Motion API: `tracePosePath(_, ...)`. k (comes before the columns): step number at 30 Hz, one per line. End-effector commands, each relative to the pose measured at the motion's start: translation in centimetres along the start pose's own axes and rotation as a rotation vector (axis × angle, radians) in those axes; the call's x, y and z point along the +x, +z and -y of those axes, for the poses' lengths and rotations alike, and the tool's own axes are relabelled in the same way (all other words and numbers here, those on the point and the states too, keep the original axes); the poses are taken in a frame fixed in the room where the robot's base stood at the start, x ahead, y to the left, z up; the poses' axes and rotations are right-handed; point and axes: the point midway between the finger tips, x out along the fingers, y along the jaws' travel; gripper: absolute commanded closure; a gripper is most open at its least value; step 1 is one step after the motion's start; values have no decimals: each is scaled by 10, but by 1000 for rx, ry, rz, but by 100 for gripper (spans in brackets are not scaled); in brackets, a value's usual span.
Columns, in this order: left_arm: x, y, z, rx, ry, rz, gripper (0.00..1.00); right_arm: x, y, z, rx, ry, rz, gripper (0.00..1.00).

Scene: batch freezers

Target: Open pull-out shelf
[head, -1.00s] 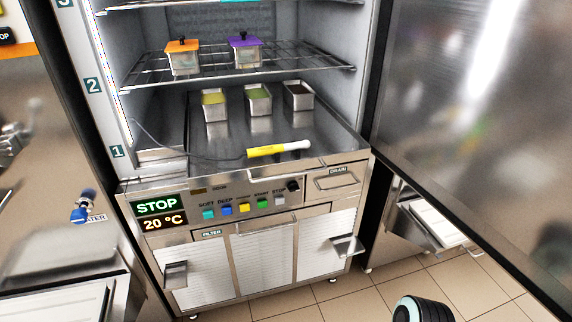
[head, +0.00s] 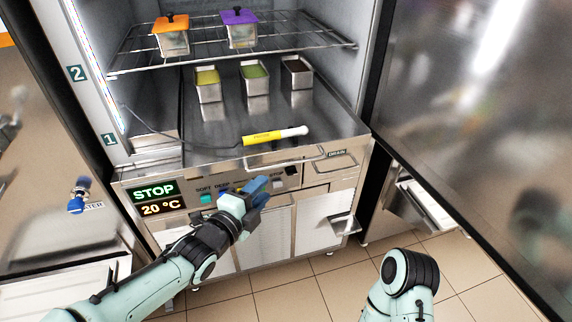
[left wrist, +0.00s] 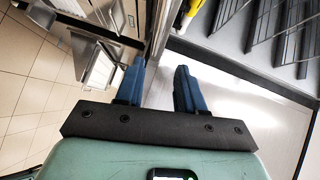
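A long bar handle (head: 285,159) sits on the front edge under the freezer's steel floor (head: 215,135); I take it for the pull-out shelf's handle, but no label shows. My left gripper (head: 262,188) reaches in front of the control panel, a little below and left of the handle, apart from it. Its two blue fingers stand apart with nothing between them in the left wrist view (left wrist: 160,85). My right arm shows at the bottom, but its gripper is out of view.
A drain drawer (head: 337,163) lies right of the handle. A yellow and white probe (head: 275,136) lies on the freezer floor, before several small containers. A wire rack (head: 290,42) hangs above. The large open door (head: 470,90) stands at right.

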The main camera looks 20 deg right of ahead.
Motion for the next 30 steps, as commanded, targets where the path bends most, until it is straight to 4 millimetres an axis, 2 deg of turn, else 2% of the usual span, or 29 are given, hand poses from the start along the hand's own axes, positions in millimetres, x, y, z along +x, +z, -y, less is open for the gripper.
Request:
tracePosePath(15,101,0,-3,-7,3,0,62,-7,4,1,1,2,10,64)
tracePosePath(21,120,1,-3,-6,3,1,62,-9,5,1,2,3,14,64)
tracePosePath(30,125,1,-3,-8,3,2,62,-9,6,1,2,4,15,64)
